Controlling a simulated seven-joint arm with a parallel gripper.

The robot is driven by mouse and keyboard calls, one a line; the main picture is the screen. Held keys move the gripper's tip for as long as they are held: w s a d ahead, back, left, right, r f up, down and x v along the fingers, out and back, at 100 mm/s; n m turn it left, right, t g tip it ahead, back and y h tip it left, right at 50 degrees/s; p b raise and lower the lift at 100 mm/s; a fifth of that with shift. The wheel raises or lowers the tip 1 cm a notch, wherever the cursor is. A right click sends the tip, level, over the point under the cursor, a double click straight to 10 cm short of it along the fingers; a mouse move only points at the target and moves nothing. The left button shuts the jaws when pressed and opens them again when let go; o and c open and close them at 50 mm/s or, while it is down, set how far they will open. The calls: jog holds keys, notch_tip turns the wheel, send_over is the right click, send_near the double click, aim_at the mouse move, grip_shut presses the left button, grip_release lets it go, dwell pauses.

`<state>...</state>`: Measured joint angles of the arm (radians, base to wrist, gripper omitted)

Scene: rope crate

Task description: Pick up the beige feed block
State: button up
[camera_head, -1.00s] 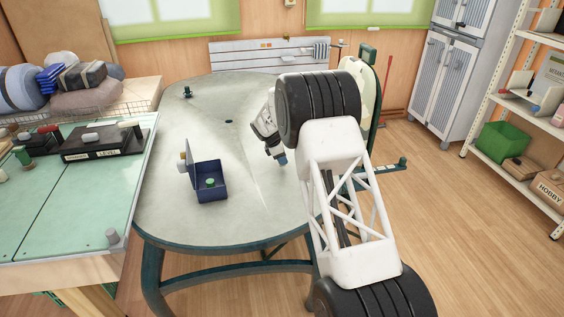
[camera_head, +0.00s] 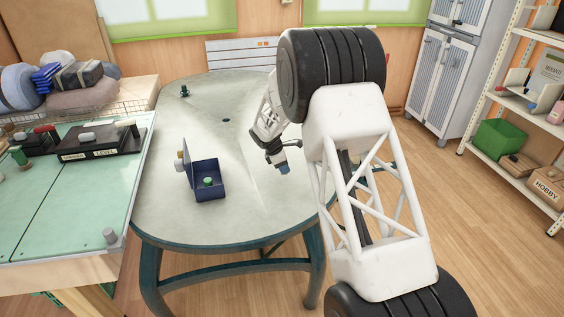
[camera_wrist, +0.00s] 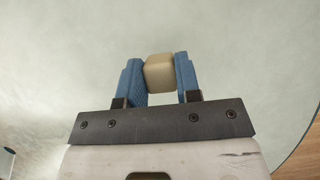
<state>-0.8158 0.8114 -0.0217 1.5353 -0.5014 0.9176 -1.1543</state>
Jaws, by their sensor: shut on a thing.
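The beige feed block (camera_wrist: 159,76) is a small pale block with rounded edges. In the wrist view it sits between the two blue fingertips of my gripper (camera_wrist: 159,66), which is shut on it. In the head view my gripper (camera_head: 284,169) points down over the right part of the grey-green oval table (camera_head: 225,222). The block is hidden there behind the fingers. I cannot tell whether it touches the table top.
An open dark blue box (camera_head: 210,192) holding a green-topped thing (camera_head: 208,182) stands left of my gripper. A beige thing (camera_head: 180,156) shows behind its lid. A small dark green thing (camera_head: 184,91) is at the far left. The table's middle is clear.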

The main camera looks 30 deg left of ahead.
jog(key=shift+s+d+r, duration=0.15)
jog(key=shift+s+d, duration=0.85)
jog(key=shift+s, duration=0.1)
jog(key=shift+s+d+r, duration=0.15)
jog(key=shift+s+d, duration=0.85)
jog(key=shift+s, duration=0.1)
jog(key=shift+d, duration=0.1)
